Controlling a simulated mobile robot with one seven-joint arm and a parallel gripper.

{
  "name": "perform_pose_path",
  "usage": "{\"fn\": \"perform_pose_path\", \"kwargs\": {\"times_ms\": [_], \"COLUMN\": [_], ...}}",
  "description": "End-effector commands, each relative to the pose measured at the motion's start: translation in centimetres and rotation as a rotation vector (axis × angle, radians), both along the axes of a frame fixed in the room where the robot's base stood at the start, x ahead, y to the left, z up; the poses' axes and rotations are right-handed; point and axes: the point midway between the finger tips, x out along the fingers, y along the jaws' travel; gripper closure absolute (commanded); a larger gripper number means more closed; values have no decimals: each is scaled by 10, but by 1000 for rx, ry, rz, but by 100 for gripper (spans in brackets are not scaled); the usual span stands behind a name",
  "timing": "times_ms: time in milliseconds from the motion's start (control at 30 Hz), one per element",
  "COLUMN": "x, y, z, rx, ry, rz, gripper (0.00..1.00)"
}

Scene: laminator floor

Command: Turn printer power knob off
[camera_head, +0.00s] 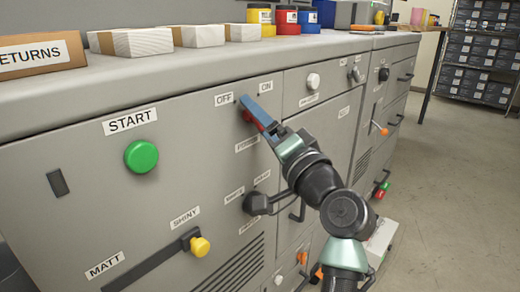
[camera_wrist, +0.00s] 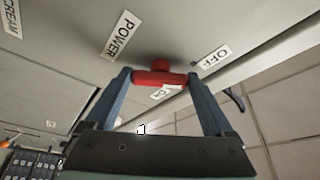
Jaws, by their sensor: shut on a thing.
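The red power knob (camera_wrist: 158,77) is on the grey machine front, between my gripper's two blue fingers. My gripper (camera_wrist: 160,82) is shut on the knob, with one finger at each end of it. In the head view my gripper (camera_head: 246,106) reaches the panel from the lower right and hides most of the knob. The OFF label (camera_head: 224,99) is at the knob's upper left and the ON label (camera_head: 266,87) at its upper right. The POWER label (camera_head: 246,144) is below. I cannot tell which label the knob points to.
A green START button (camera_head: 141,156) is to the left. A slider with a yellow knob (camera_head: 200,247) sits low on the panel, and a black knob (camera_head: 257,203) is below my gripper. Paper stacks and coloured tins stand on top. Open floor (camera_head: 450,190) lies to the right.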

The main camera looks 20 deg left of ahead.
Motion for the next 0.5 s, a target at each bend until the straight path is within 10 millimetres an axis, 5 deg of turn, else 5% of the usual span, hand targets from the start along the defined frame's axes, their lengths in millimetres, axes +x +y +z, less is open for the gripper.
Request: {"fn": "perform_pose_path", "kwargs": {"times_ms": [500], "x": [0], "y": [1], "z": [-4], "rx": [-71], "ry": [-184], "rz": [5], "gripper": [68]}}
